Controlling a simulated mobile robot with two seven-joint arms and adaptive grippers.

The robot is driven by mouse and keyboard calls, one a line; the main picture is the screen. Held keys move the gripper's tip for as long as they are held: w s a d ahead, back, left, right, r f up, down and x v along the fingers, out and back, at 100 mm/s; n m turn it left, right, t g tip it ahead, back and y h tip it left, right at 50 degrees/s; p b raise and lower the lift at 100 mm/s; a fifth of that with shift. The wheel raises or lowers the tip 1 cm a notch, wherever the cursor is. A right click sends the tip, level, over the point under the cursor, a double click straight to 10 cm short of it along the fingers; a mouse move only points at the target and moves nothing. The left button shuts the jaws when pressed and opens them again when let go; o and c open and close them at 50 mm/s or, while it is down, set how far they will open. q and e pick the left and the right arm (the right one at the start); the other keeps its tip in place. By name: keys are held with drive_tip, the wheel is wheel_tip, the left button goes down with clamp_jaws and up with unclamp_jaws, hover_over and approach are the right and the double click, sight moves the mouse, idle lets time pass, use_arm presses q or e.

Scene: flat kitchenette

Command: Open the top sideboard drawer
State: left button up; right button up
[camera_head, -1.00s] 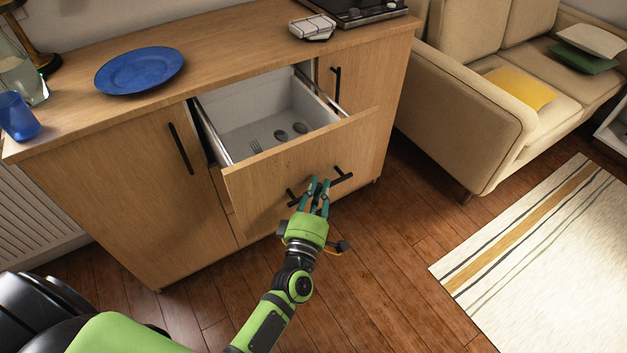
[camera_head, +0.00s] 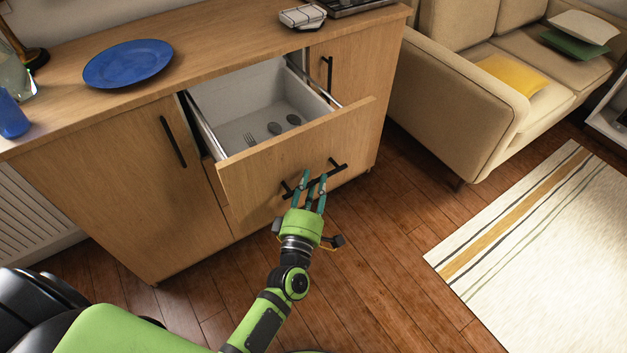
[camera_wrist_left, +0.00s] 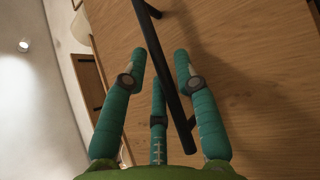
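My left gripper (camera_head: 314,179) is at the middle of this handle. In the left wrist view its teal fingers (camera_wrist_left: 160,72) are spread, with the handle (camera_wrist_left: 163,75) running between them and gaps on both sides. My right gripper is not in view.
A beige sofa (camera_head: 455,110) stands to the right. A striped rug (camera_head: 545,245) lies on the wooden floor, which is clear before the drawer.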

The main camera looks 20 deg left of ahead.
use_arm(q)
drive_tip(key=s+d+f, duration=0.1)
drive_tip(key=s, duration=1)
drive_tip(key=shift+d+f, duration=0.15)
drive_tip(key=shift+f, duration=0.05)
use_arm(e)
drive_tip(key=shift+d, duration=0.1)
